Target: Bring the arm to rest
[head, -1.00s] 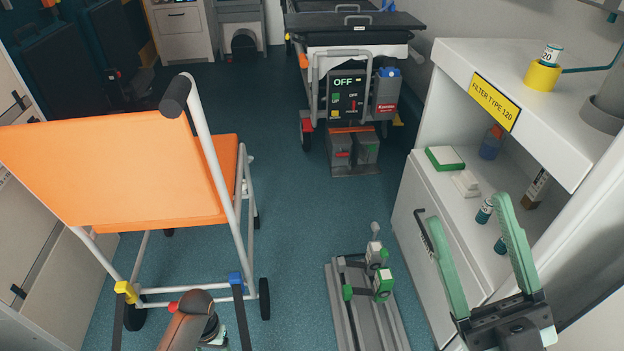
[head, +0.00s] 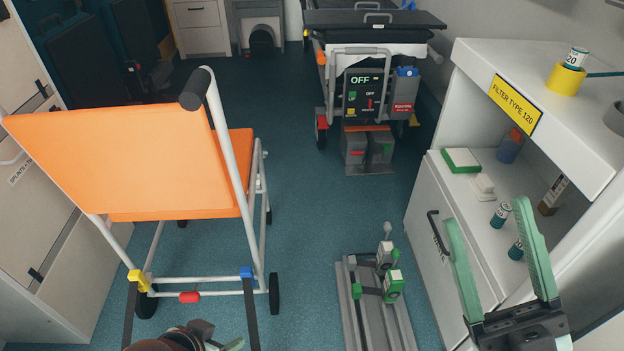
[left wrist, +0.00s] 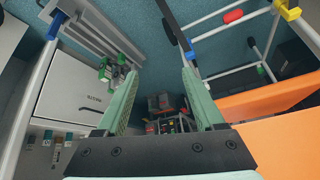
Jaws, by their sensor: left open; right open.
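My left gripper (head: 232,344) barely shows at the bottom edge in the head view, with one pale green finger in sight beside the dark wrist. In the left wrist view its two green fingers (left wrist: 160,75) stand wide apart with nothing between them. My right gripper (head: 486,211) is at the lower right in the head view, fingers pointing up and apart, empty. It appears in front of the white cabinet's drawer and open shelf; whether it touches the cabinet cannot be told.
An orange chair (head: 130,165) with a white frame stands at left. A grey rail fixture (head: 372,310) with green clamps lies on the floor. A wheeled cart (head: 365,95) stands farther back. The white cabinet (head: 440,220) is at right. Blue floor between chair and fixture is clear.

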